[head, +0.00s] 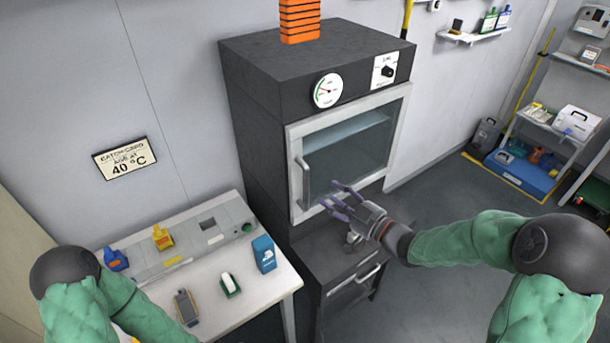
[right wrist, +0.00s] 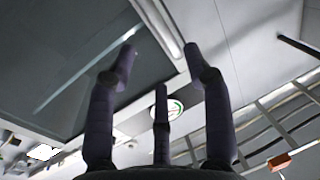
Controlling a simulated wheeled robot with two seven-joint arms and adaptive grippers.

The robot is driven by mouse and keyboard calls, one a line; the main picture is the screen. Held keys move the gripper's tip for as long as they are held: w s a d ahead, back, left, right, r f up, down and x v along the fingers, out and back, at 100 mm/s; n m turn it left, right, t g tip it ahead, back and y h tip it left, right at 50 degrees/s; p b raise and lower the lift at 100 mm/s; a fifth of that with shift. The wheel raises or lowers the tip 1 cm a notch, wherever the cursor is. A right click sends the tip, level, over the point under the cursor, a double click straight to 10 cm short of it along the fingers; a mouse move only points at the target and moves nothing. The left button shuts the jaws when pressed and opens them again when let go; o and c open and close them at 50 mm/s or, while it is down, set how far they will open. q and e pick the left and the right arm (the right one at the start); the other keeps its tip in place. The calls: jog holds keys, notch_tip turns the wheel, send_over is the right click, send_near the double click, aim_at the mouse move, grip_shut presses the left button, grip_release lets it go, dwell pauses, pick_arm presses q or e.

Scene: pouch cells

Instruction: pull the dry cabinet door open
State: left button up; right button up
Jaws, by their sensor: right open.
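The dry cabinet (head: 262,120) is a tall dark grey unit in the middle of the head view. Its glass door (head: 350,150) has a pale frame and looks shut. The upright door handle (head: 304,184) is on the left side of the door. My right gripper (head: 338,203) is open and empty in front of the door's lower part, right of the handle and apart from it. In the right wrist view its spread fingers (right wrist: 160,62) have nothing between them, with the glass door (right wrist: 75,65) beyond. My left gripper is out of view; only my left arm shows.
A lower drawer with a handle (head: 366,273) sits under the door. Orange stacked trays (head: 300,20) rest on top.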

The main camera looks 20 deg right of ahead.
aim_at(308, 181)
jog(key=x, duration=0.9)
jog(key=shift+w+a, duration=0.2)
jog(key=shift+w, duration=0.1)
jog(key=shift+c, duration=0.3)
grip_shut()
